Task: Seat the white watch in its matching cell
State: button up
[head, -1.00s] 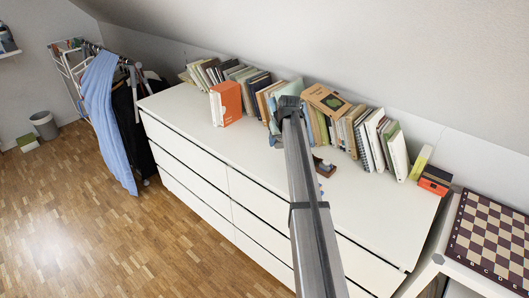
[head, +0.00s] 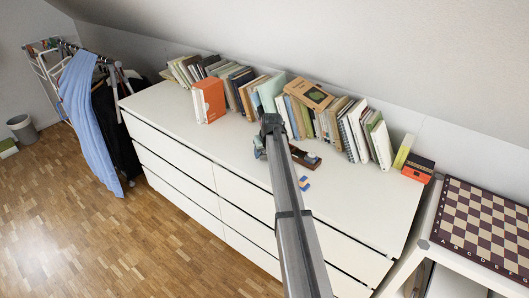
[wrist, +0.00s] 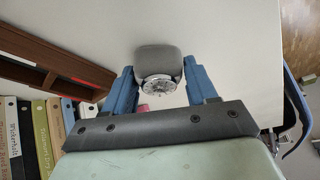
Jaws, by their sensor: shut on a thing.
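In the wrist view, my gripper (wrist: 160,67) has its two blue fingers closed around a grey rounded cushion (wrist: 158,58) with a pale watch dial (wrist: 157,84) on its near side. The watch's strap and back are hidden. A brown wooden case (wrist: 45,62) with divided cells lies at upper left, apart from the held watch; only part of it shows. In the head view, the case (head: 305,157) rests on the white dresser top, just right of my gripper (head: 258,150). My arm hides part of the case, and the held watch is too small to make out there.
A row of books (head: 350,130) stands along the back of the dresser (head: 175,110), with an orange book (head: 209,99) at left. A small blue and yellow item (head: 304,184) lies in front of the case. The dresser top's left and right front are clear.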

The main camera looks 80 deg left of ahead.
jog(key=shift+f, duration=0.1)
jog(key=o, duration=1.1)
jog(key=v, duration=1.2)
jog(key=shift+a, duration=0.1)
jog(key=shift+c, duration=0.4)
